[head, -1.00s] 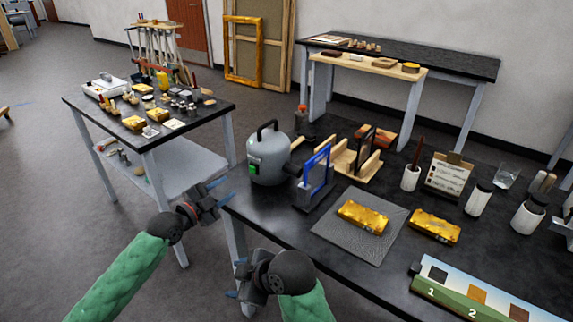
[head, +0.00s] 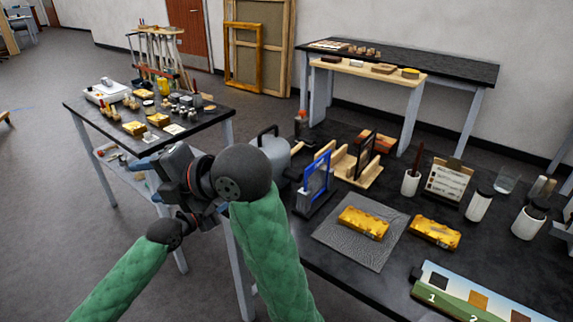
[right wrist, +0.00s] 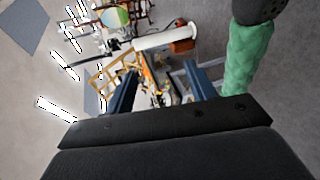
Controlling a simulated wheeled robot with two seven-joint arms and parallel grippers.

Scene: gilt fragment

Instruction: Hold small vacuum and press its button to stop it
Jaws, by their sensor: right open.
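The small vacuum, a grey rounded canister (head: 279,154) with a black top handle, stands at the left end of the black workbench in the head view. My right wrist and forearm hide much of it, including the side where a green button showed earlier. My right gripper (head: 152,164) is raised in front and to the left of the vacuum, pointing left, open and empty. Its two spread fingers also show in the right wrist view (right wrist: 161,88). My left gripper (head: 203,221) is below and partly behind the right arm, its fingers hidden. Neither gripper visibly touches the vacuum.
A blue-framed stand (head: 317,178) is just right of the vacuum. A gilt piece lies on a grey mat (head: 330,232), another (head: 436,231) beside it. A cluttered side table (head: 205,125) stands left, with a floor gap between.

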